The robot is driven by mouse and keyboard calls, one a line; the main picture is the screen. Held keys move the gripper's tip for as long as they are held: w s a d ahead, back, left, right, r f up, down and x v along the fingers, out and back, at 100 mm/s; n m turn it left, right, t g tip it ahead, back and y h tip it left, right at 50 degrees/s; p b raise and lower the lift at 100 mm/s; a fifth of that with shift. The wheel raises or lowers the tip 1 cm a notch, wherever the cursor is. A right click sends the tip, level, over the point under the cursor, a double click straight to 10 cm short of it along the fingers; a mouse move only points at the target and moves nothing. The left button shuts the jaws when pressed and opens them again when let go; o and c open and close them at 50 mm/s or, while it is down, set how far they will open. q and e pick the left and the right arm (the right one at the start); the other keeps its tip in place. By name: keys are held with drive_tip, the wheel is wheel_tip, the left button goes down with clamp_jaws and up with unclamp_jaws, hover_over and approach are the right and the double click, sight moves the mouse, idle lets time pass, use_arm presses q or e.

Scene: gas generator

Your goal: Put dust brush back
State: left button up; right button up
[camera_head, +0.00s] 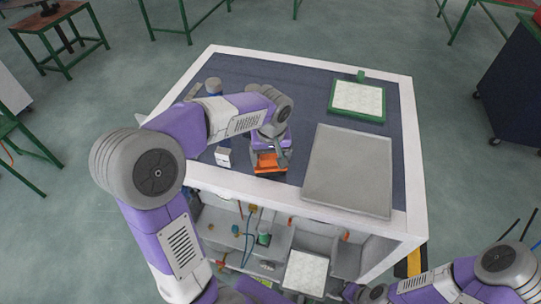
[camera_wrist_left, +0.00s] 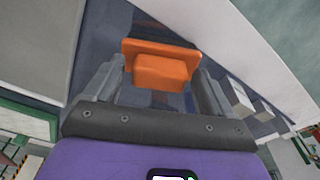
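An orange object (camera_head: 268,163), which looks like the dust brush, is at the front of the dark tabletop. In the left wrist view it shows as a wide orange piece with a smaller block (camera_wrist_left: 163,72) on it. My left gripper (camera_head: 270,148) is right over it. Its fingers stand apart on either side of the orange block, with narrow gaps visible. I cannot tell whether the brush touches the tabletop.
A grey flat panel (camera_head: 348,170) lies right of the brush. A green-framed white filter (camera_head: 357,101) is at the back right. A small white box (camera_head: 222,156) stands left of the brush. An open cabinet with pipes and wires (camera_head: 250,235) is below the front edge.

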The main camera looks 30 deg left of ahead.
sight(271, 169)
use_arm(q)
drive_tip(key=shift+r, duration=0.1)
drive_tip(key=shift+r, duration=0.3)
drive_tip(key=r, duration=0.7)
drive_tip(key=s+d+r+p, duration=0.1)
drive_tip(key=r, duration=0.3)
drive_tip(key=shift+s+r, duration=0.1)
drive_tip(key=shift+r, duration=0.15)
